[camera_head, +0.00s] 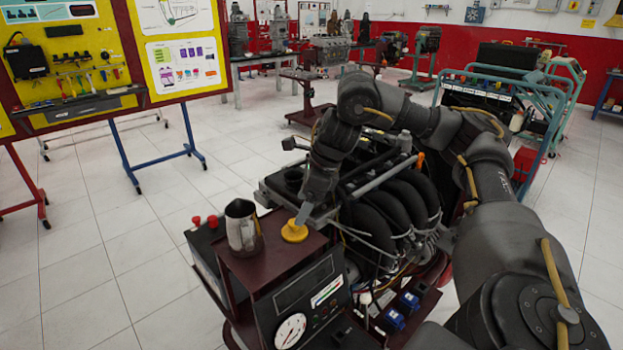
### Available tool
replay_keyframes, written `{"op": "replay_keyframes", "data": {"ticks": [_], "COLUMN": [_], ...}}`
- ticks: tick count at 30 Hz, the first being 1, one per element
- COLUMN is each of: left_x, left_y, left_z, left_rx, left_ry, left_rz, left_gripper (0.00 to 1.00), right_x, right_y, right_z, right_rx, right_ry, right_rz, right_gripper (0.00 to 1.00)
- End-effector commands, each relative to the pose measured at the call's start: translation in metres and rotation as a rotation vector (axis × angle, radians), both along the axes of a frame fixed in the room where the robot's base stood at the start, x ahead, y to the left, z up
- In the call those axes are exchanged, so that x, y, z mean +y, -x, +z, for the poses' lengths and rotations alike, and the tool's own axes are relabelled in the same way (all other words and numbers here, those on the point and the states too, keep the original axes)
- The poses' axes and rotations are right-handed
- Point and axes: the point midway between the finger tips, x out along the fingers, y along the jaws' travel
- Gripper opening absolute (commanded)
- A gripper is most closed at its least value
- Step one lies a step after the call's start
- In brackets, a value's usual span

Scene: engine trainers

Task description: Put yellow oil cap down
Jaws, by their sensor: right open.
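The yellow oil cap (294,231) sits on the dark red top of the engine trainer's control box (262,266), near its back right edge. My right gripper (304,215) is just above and behind the cap, its fingertips close to it, and is open. Whether a fingertip touches the cap is hard to tell. My right arm comes in from the right and bends down over the engine (395,205). My left gripper is not in view.
A metal jug (241,227) stands on the same top, left of the cap. Red knobs (204,221) stick up further left. A gauge (290,330) is on the box front. Tool boards (70,60) and carts (520,95) stand further back. Tiled floor at left is clear.

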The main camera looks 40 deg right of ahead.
Motion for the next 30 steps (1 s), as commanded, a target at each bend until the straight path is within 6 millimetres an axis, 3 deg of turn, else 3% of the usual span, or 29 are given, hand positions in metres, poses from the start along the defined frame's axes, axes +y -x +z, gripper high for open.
{"op": "replay_keyframes", "data": {"ticks": [1, 9, 30], "left_x": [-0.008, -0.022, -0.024], "left_y": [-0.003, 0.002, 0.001], "left_z": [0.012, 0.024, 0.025], "left_rx": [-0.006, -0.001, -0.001], "left_ry": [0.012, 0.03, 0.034], "left_rz": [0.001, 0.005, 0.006], "left_gripper": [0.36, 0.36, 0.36], "right_x": [-0.003, -0.012, -0.013], "right_y": [0.002, 0.012, 0.013], "right_z": [0.019, 0.045, 0.048], "right_rx": [-0.007, -0.002, -0.002], "right_ry": [0.0, -0.001, -0.001], "right_rz": [-0.001, 0.0, 0.0], "right_gripper": [0.81, 0.81, 0.81]}}
